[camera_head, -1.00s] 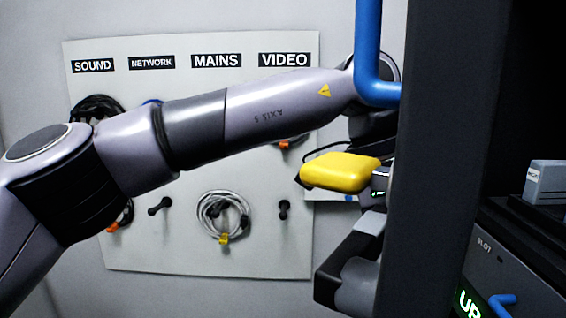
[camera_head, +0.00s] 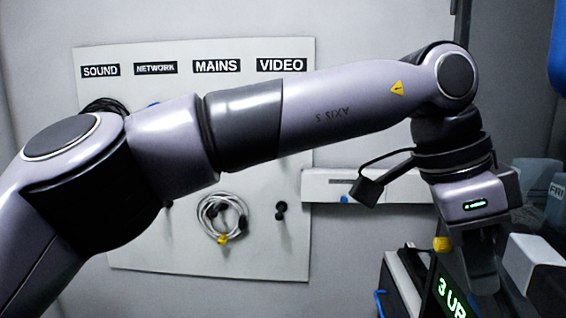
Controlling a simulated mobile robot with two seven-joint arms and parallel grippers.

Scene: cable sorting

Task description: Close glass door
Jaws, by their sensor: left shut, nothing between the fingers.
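The glass door is hard to make out. A dark upright edge (camera_head: 462,22) at the top right may be part of its frame. A blue piece (camera_head: 558,62), perhaps its handle, is cut off by the right edge. My left arm reaches across the view from the left. My left gripper (camera_head: 484,284) points down at the lower right, shut and empty, in front of the dark equipment with green lit characters. I cannot tell whether it touches anything there. My right gripper is not in view.
A pale board (camera_head: 130,245) on the back wall carries labels and hanging cables, partly hidden by my arm. A coiled grey cable (camera_head: 212,212) hangs on it. A white box (camera_head: 540,270) stands right of my gripper, and a yellow piece (camera_head: 441,244) lies left of it.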

